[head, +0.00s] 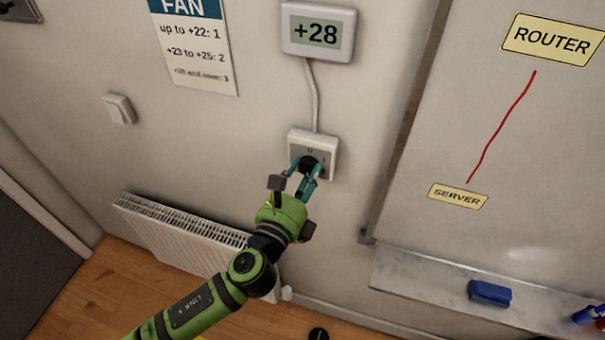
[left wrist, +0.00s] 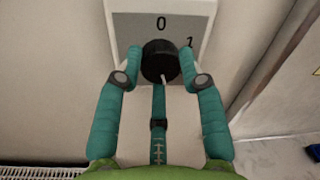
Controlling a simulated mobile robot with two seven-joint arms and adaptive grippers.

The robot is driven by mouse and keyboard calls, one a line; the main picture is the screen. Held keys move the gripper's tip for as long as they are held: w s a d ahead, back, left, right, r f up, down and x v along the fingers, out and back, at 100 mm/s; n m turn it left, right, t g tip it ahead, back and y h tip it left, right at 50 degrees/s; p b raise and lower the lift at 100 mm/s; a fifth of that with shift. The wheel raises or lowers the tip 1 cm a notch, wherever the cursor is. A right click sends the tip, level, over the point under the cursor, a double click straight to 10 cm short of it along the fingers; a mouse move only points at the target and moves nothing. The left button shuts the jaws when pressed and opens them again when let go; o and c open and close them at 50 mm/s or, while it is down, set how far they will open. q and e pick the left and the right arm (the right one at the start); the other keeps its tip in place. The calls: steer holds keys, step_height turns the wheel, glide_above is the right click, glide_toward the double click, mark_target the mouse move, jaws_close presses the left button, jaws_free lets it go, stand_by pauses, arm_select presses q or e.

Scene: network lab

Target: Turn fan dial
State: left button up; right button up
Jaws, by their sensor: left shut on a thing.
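The fan dial is a round black knob (left wrist: 160,60) on a white and grey wall box (head: 327,145). In the left wrist view a "0" shows above the knob and a "1" at its upper right. A light pointer mark shows at the knob's lower edge, pointing down and slightly right. My left gripper (head: 307,172) has its teal fingers shut on the knob, one on each side. The fingers partly hide the knob in the head view. A display (head: 318,32) above reads "+28". A fan sign (head: 193,45) lists temperatures and settings; its lowest line is too blurred to read. My right gripper is out of view.
A light switch (head: 119,109) is on the wall at left, and a white radiator (head: 180,232) stands below. At right is a whiteboard (head: 510,130) with a ledge (head: 430,278) holding a blue eraser (head: 490,293). A cable links display and box.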

arm_select(q)
steer(key=shift+m, duration=1.2)
steer(key=shift+s+f+m, duration=0.1)
steer(key=shift+f+m, duration=0.05)
steer(key=shift+m, duration=0.15)
steer(key=o, duration=1.1)
steer(key=shift+d, duration=0.1)
steer(key=shift+o, duration=0.2)
steer(key=v, duration=1.2)
